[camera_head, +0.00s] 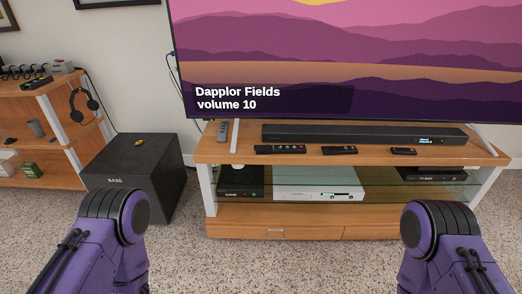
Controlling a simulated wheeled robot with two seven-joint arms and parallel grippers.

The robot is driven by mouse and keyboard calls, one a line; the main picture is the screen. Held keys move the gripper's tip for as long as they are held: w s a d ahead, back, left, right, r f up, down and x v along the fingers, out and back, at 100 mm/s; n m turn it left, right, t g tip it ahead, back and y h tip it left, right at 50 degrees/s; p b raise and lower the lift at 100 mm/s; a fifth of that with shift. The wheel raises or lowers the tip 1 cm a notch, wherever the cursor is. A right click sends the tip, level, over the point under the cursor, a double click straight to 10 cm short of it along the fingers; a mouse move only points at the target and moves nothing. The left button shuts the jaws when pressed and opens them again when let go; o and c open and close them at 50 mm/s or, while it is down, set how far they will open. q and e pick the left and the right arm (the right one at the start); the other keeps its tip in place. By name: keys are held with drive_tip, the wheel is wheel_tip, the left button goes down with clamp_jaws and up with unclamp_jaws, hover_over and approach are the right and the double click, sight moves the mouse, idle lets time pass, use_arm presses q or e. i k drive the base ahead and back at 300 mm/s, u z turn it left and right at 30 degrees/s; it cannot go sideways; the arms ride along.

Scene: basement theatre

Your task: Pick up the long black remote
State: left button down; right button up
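A long black remote (280,149) lies on the front of the wooden TV stand (220,147), left of centre. It is the longest of three black remotes in a row. A shorter black remote (339,150) lies to its right, and a small black one (403,151) lies further right. A grey remote (222,131) is at the stand's left end. Only purple parts of my two arms show at the bottom left and bottom right, well short of the stand. Neither gripper shows.
A black soundbar (363,134) sits behind the remotes, under a large TV (350,60). Glass shelves below hold a white console (318,182) and dark boxes. A black bass speaker (135,170) stands left of the stand. Carpet (290,265) in front is clear.

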sight(275, 149)
drive_tip(key=z, duration=0.6)
drive_tip(key=i, duration=2)
drive_tip(key=u, duration=0.75)
